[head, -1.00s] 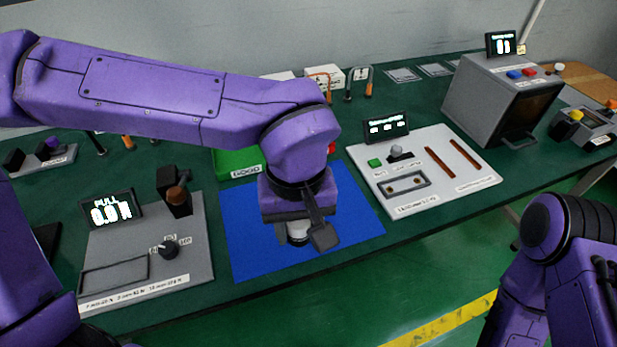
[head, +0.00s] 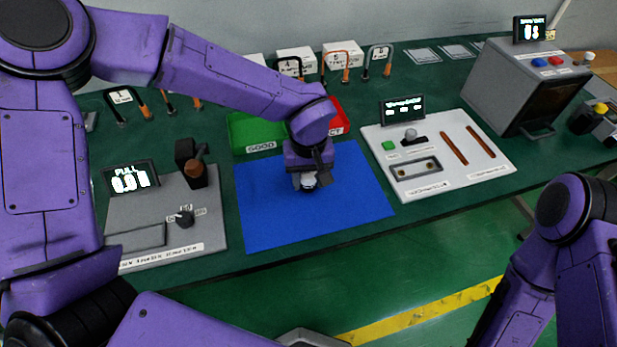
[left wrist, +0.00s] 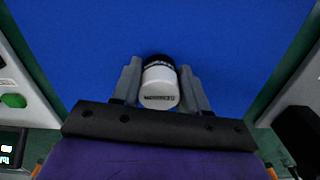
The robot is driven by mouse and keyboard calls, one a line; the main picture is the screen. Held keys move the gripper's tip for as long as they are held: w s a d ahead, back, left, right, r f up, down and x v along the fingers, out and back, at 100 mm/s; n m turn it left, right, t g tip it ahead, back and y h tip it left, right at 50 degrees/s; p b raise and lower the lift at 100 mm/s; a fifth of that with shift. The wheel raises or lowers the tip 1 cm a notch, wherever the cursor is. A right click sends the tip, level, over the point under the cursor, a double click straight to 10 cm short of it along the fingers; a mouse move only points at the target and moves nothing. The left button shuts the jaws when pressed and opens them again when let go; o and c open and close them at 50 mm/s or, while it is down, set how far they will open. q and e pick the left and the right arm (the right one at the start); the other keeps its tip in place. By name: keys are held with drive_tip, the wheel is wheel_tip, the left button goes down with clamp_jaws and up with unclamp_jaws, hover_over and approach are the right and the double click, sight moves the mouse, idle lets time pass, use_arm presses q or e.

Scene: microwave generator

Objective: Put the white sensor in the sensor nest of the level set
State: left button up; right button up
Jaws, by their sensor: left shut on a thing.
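My left gripper (head: 309,178) points down over the blue mat (head: 265,215) and is shut on the white sensor (head: 308,184). In the left wrist view the sensor (left wrist: 159,98) is a short white cylinder with a black band and printed lettering, held between two grey fingers (left wrist: 160,86). I cannot tell whether it touches the mat. The white board (head: 450,175) right of the mat appears to be the level set; its lettering is too small to read surely. It has a grey-framed recess (head: 416,168) at its front left. My right gripper is out of view.
A green tray (head: 245,130) marked GOOD and a red tray (head: 338,113) stand behind the mat. The pull station (head: 150,215) is left, a grey oven-like box (head: 520,90) far right. Several padlock-like items stand along the back. The board has a grey knob and two brown strips.

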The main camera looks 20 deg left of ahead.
use_arm(q)
drive_tip(key=shift+w+f, duration=0.25)
drive_tip(key=shift+f, duration=0.3)
drive_tip(key=shift+s+f, duration=0.1)
drive_tip(key=shift+s, duration=0.05)
drive_tip(key=o, duration=1.1)
